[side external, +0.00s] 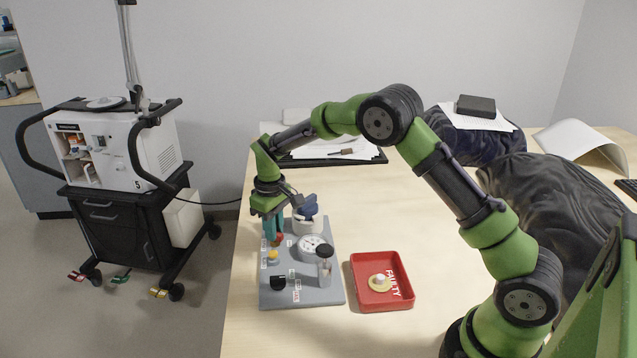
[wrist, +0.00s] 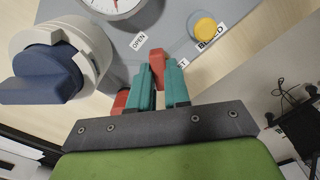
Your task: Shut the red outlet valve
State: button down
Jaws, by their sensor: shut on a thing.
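The red outlet valve (wrist: 156,57) shows between and just past my teal fingertips in the wrist view. Another red part (wrist: 120,100) shows left of the fingers. My gripper (wrist: 161,80) is shut on the valve's red handle, and the fingers hide much of it. An OPEN label (wrist: 138,41) lies on the grey panel to its upper left; another label to the right is partly covered. In the side view my gripper (side external: 273,228) points down at the panel's far left part, and a bit of the red valve (side external: 278,239) shows beside the fingers.
A white cylinder with a blue knob (side external: 307,206) stands close beside the gripper. The grey panel (side external: 318,295) also holds a gauge (side external: 312,246), yellow button (side external: 273,257), black knob (side external: 278,283) and clear upright part (side external: 325,265). A red FAULTY tray (side external: 362,297) lies to the right.

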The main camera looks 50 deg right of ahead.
jog(key=m, duration=0.5)
jog(key=shift+m, duration=0.4)
jog(key=m, duration=0.4)
jog(key=shift+m, duration=0.3)
jog(key=c, duration=1.1)
grip_release()
jog(key=shift+r, duration=0.15)
notch_tip(320, 180, up, 17)
jog(key=shift+f, duration=0.15)
